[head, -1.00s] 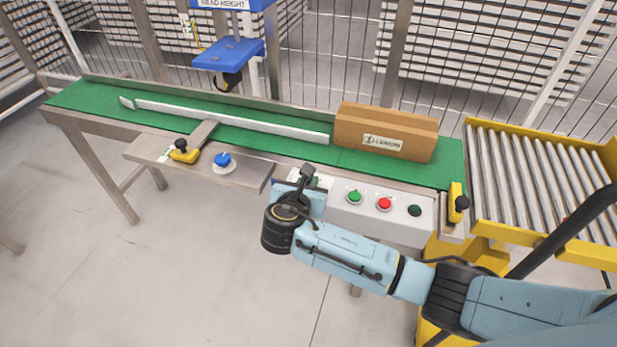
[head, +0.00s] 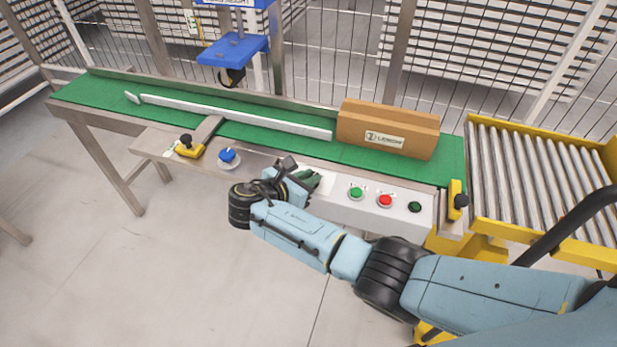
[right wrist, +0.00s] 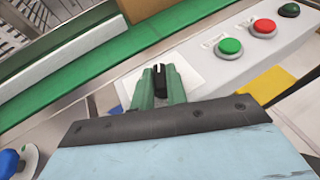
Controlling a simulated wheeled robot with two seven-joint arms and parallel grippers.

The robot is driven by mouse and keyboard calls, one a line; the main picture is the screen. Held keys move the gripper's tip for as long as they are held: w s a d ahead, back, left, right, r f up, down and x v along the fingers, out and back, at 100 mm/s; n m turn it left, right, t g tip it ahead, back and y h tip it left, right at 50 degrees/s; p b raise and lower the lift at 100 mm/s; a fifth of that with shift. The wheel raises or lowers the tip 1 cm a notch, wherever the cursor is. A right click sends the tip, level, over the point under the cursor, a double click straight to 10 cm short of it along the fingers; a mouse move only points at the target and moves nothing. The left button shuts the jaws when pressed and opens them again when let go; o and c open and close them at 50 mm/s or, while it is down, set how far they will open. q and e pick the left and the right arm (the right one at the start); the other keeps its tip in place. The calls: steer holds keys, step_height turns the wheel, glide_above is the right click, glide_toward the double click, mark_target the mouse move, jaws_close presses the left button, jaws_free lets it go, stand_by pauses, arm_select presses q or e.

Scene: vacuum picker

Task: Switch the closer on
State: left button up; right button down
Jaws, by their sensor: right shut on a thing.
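A black rotary knob (right wrist: 158,82) sits on a white plate (right wrist: 195,75) on the front control panel (head: 335,206). In the right wrist view the knob is between the green fingers of my right gripper (right wrist: 159,75), which is shut on it. In the head view my right gripper (head: 306,180) is at the left part of the panel, and it hides the knob there. The knob's exact angle is hard to tell. My left gripper is not in view.
A green button (head: 356,193), a red button (head: 385,200) and a dark green lamp (head: 414,207) are right of the gripper. A blue knob (head: 228,156) is to its left. A cardboard box (head: 365,128) stands on the green conveyor (head: 80,94) behind. A roller table (head: 535,170) is at right.

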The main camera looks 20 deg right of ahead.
steer(key=shift+f, duration=0.1)
stand_by(0.3)
steer(key=c, duration=1.5)
jaws_free()
steer(key=shift+o, duration=0.5)
steer(key=shift+s+a+r, duration=0.15)
steer(key=shift+a+r, duration=0.1)
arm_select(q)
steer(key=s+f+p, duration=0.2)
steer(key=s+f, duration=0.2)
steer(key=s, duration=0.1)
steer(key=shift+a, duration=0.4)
arm_select(e)
steer(key=v, duration=0.6)
steer(key=shift+s+a, duration=0.25)
steer(key=shift+a, duration=0.05)
steer(key=shift+r, duration=0.1)
